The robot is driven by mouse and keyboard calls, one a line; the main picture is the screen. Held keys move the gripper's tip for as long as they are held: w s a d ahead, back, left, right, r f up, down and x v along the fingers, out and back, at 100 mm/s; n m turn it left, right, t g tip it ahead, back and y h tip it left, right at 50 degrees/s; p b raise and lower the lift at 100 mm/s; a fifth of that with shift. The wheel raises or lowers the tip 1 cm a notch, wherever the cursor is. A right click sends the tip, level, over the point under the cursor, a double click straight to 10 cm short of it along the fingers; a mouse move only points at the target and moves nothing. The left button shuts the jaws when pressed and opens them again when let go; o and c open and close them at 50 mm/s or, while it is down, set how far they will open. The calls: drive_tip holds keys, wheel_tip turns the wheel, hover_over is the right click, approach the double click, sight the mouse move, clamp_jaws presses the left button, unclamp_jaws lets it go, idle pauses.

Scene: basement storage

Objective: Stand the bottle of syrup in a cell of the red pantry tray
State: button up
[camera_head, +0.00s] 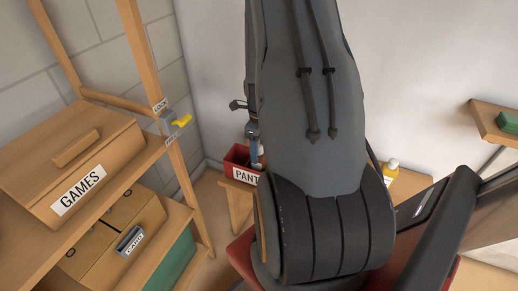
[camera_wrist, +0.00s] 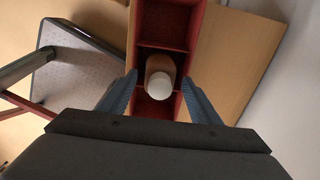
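The red pantry tray (camera_head: 235,160) stands on a wooden bench, its label partly hidden by my arm. In the wrist view its divided cells (camera_wrist: 165,62) show from above. A brown bottle with a white cap (camera_wrist: 160,74), which I take for the syrup, stands upright in one cell; its label cannot be read. My gripper (camera_wrist: 160,77) is open, one blue finger on each side of the bottle, with gaps between fingers and bottle. In the head view my arm hides most of the gripper and tray.
A wooden shelf with a GAMES box (camera_head: 85,180) is at left. A grey-topped stool with red legs (camera_wrist: 85,75) is beside the bench. Bare bench top (camera_wrist: 225,65) lies right of the tray.

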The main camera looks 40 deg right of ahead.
wheel_tip(320, 180, up, 12)
drive_tip(key=shift+r+b, duration=0.15)
drive_tip(key=shift+b, duration=0.2)
idle(0.4)
drive_tip(key=shift+s, duration=0.1)
idle(0.4)
